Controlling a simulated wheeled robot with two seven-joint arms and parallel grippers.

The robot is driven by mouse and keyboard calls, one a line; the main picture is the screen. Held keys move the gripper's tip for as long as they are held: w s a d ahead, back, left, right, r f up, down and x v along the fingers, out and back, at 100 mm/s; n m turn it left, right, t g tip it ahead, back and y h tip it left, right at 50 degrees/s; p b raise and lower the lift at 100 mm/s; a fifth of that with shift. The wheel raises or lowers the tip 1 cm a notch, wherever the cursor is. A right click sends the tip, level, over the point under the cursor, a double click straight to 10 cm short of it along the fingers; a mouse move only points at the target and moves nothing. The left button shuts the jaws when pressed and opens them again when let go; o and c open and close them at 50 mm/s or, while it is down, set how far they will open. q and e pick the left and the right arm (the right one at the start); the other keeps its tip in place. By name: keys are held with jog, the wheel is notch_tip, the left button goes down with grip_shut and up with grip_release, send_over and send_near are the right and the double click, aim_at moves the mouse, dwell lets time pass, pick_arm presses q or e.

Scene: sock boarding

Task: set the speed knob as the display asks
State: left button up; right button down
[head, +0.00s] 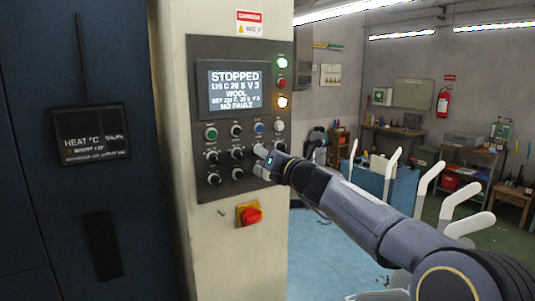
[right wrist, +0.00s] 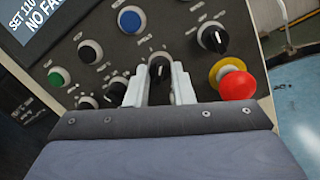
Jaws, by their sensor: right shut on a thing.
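The display (head: 235,90) on the control panel reads STOPPED, then a line that looks like 110 C 20 S V 3, WOOL, a smaller SET line and NO FAULT. In the right wrist view, the two pale fingers of my right gripper (right wrist: 158,88) are shut on a black knob (right wrist: 159,67) with a white pointer mark. The mark points roughly up in that view. The knob's label is too blurred to read. In the head view my right gripper (head: 264,163) is at the panel's lower right and hides the held knob. My left gripper is not in view.
Other black knobs (right wrist: 212,37), a blue button (right wrist: 131,19) and a green button (right wrist: 59,77) sit close around the fingers. A red emergency stop (right wrist: 237,86) on yellow is at the right. Beyond the panel lie open floor and a blue cart with white upright forms (head: 393,175).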

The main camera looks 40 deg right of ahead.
jog(key=shift+m, duration=0.4)
jog(key=c, duration=1.3)
grip_release()
jog(key=shift+o, duration=0.2)
jog(key=s, duration=0.7)
jog(key=shift+s+a+f+b, duration=0.35)
jog(key=shift+s+a+b, duration=0.05)
jog(key=shift+a+b, duration=0.05)
